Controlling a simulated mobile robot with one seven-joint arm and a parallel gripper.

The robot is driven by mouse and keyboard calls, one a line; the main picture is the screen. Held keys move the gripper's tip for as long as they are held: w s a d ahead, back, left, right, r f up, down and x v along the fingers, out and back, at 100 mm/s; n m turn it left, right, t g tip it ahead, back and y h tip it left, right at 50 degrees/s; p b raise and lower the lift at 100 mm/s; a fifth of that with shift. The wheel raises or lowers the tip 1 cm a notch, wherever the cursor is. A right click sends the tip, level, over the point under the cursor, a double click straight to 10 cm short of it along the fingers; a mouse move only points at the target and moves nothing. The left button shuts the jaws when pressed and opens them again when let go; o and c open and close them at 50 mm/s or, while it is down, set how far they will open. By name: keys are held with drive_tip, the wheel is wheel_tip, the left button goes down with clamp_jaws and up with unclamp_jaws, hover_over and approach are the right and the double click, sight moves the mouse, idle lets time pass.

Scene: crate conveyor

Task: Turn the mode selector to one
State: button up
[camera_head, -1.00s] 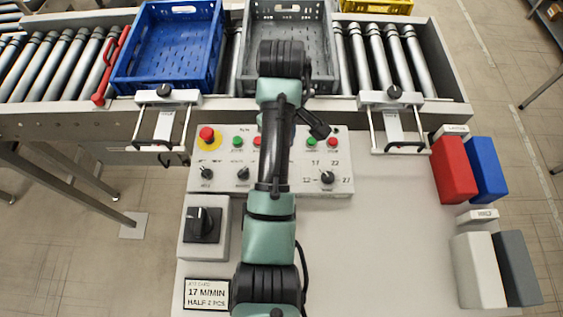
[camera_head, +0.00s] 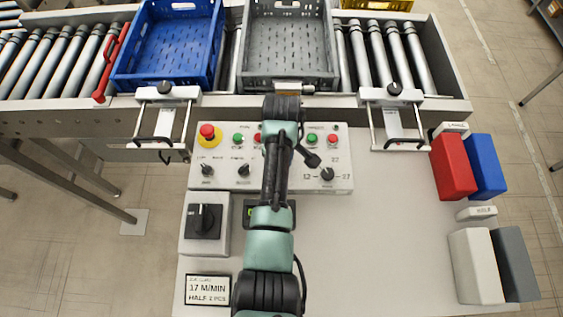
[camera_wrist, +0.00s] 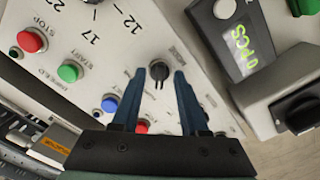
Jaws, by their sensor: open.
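In the wrist view a small black knob (camera_wrist: 159,72) stands on the pale control panel (camera_head: 345,152). Its tiny label seems to read MODE, so I take it for the mode selector. Its pointer runs toward the bottom of the wrist view; its setting marks are too small to read. My gripper (camera_wrist: 160,75) is open, with one dark blue finger on each side of the knob. I see small gaps and no clear contact. In the head view my arm hides this knob and my gripper.
A speed dial (camera_head: 327,174), start and stop buttons, and a red emergency button (camera_head: 207,132) share the panel. A box with a black rotary switch (camera_head: 205,221) stands at left. Blue (camera_head: 120,78) and grey (camera_head: 331,82) crates sit on the conveyor.

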clamp_jaws()
idle(0.4)
drive_tip(key=m+p, duration=0.1)
drive_tip(key=m, duration=0.3)
drive_tip(key=shift+r+m, duration=0.1)
drive_tip(key=shift+m, duration=0.3)
drive_tip(key=m+p, duration=0.1)
drive_tip(key=m, duration=0.3)
drive_tip(key=shift+m, duration=0.3)
drive_tip(key=m, duration=0.4)
drive_tip(key=shift+m+p, duration=0.35)
drive_tip(key=shift+m, duration=1.75)
unclamp_jaws()
